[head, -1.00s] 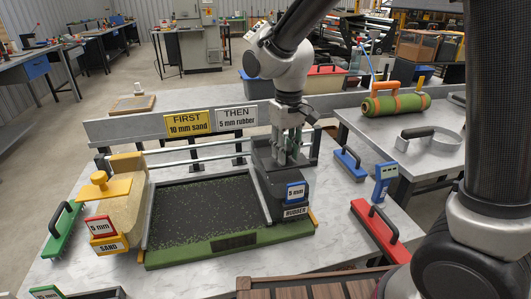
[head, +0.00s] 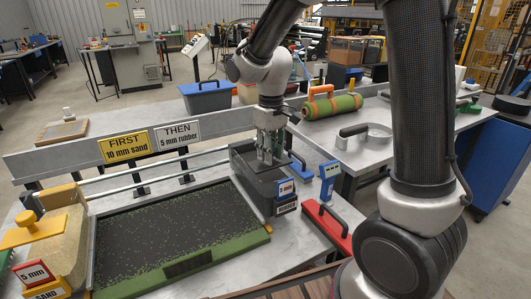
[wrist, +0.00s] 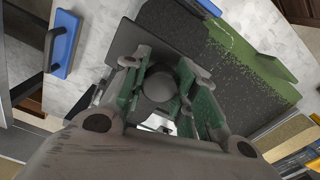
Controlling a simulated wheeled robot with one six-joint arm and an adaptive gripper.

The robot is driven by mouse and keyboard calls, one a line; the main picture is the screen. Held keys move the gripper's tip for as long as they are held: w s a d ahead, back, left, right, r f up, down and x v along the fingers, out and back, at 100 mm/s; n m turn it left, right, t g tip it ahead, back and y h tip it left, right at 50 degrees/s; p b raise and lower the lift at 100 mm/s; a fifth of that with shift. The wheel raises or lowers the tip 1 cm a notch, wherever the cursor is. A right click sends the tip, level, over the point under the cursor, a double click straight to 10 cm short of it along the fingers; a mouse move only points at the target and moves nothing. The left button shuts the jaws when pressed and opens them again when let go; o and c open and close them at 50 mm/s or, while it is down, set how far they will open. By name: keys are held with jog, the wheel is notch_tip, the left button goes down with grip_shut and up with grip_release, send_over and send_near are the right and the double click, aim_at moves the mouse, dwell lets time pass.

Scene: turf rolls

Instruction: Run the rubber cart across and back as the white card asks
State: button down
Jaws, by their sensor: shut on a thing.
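The rubber cart (head: 243,174), a dark box with a blue "5 mm" plate and a "RUBBER" label, stands at the right end of the turf bed (head: 187,264). My gripper (head: 272,157) is shut on its handle from above; the round knob of the handle shows between the fingers in the wrist view (wrist: 160,84). The turf, dark with green specks, lies left of the cart. The white card (head: 178,135) reads "THEN 5 mm rubber". The yellow card (head: 127,146) beside it reads "FIRST 10 mm sand".
The sand cart (head: 52,237), with a red "5 mm" plate, stands at the left end. A rail runs behind the turf, clear between the carts.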

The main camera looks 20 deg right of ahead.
jog(key=shift+d, duration=0.2)
jog(key=c, duration=1.1)
grip_release()
jog(key=shift+d, duration=0.15)
jog(key=shift+r, duration=0.15)
jog(key=shift+w+r, duration=0.1)
jog(key=shift+r, duration=0.25)
notch_tip(320, 180, up, 11)
